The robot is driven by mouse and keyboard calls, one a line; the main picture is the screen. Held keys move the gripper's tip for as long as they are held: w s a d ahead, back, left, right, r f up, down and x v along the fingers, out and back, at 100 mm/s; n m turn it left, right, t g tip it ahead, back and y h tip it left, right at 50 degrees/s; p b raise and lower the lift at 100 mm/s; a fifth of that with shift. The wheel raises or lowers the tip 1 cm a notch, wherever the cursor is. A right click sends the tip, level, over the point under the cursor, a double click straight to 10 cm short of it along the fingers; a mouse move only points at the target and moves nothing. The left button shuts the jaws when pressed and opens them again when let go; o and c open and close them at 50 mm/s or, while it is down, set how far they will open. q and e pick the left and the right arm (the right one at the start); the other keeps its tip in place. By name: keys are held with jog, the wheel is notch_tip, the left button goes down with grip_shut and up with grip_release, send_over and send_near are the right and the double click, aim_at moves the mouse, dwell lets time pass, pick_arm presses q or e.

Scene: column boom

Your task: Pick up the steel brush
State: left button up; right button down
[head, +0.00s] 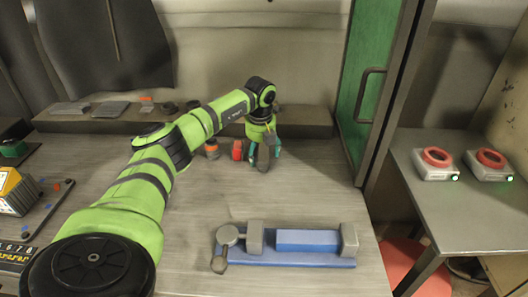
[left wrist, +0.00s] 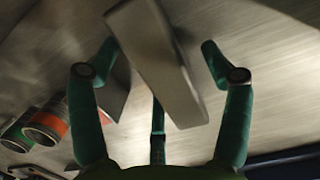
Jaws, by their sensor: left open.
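A grey, block-like piece (left wrist: 150,60), which I take to be the steel brush, stands out between the fingers of my left gripper in the left wrist view. No bristles show, so I cannot be sure of it. In the head view it is the small grey shape (head: 264,158) by the fingertips, low over the grey bench. My left gripper (head: 266,149) has its green fingers spread on both sides of it. In the left wrist view the gripper (left wrist: 158,62) is open, with a gap at the right finger. My right gripper is not in view.
A red item (head: 238,150) and an orange-banded can (head: 212,149) stand just left of the gripper. A blue-and-grey vise (head: 285,246) lies at the bench front. A green door (head: 362,75) stands at the right. Bare bench (head: 320,190) lies between vise and gripper.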

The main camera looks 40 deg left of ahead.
pick_arm(q)
jog(key=c, duration=1.4)
jog(key=shift+r, duration=0.15)
